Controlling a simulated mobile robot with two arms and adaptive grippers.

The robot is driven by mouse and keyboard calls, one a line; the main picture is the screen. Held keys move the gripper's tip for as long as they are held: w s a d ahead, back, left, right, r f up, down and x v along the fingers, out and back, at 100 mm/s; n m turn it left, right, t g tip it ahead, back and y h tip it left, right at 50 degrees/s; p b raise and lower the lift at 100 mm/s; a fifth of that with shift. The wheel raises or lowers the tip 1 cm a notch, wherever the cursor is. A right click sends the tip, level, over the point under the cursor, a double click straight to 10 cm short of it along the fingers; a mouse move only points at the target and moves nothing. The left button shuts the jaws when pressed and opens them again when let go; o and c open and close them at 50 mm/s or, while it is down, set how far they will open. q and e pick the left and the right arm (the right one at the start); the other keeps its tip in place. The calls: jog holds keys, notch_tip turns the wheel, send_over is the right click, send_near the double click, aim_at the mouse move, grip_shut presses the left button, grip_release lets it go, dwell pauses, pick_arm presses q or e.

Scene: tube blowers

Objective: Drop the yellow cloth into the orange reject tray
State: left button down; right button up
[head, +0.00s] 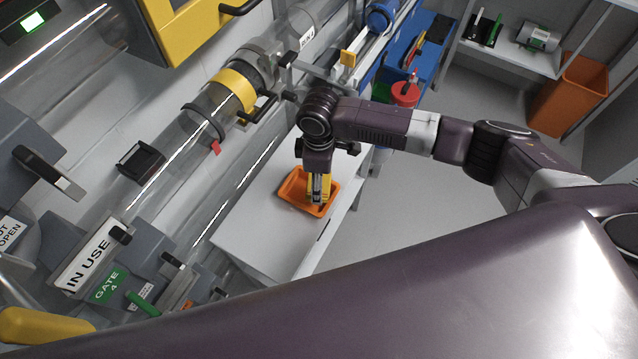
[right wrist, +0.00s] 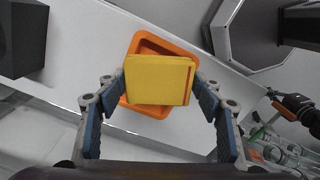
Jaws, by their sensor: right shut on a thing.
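The yellow cloth (right wrist: 158,80) is a flat folded square with an orange stripe near one edge. My right gripper (right wrist: 160,85) is shut on it, a finger at each side. In the head view the right gripper (head: 318,190) points down over the orange reject tray, with some yellow (head: 324,180) showing beside its fingers. The orange reject tray (head: 290,192) lies on a white bench top. In the right wrist view the tray (right wrist: 150,42) is behind the cloth, partly covered by it. I cannot tell the gap between cloth and tray. My left gripper is not in view.
The white bench (head: 255,232) is clear around the tray. A clear tube with a yellow band (head: 234,90) runs along the wall beside it. A red container (head: 405,94) and blue bench (head: 425,50) stand beyond. An orange bin (head: 570,95) is at the far right.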

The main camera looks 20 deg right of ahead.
jog(key=shift+f, duration=1.15)
jog(key=shift+f, duration=0.55)
jog(key=o, duration=1)
notch_tip(320, 180, up, 13)
jog(key=shift+r, duration=0.1)
jog(key=shift+a, duration=0.1)
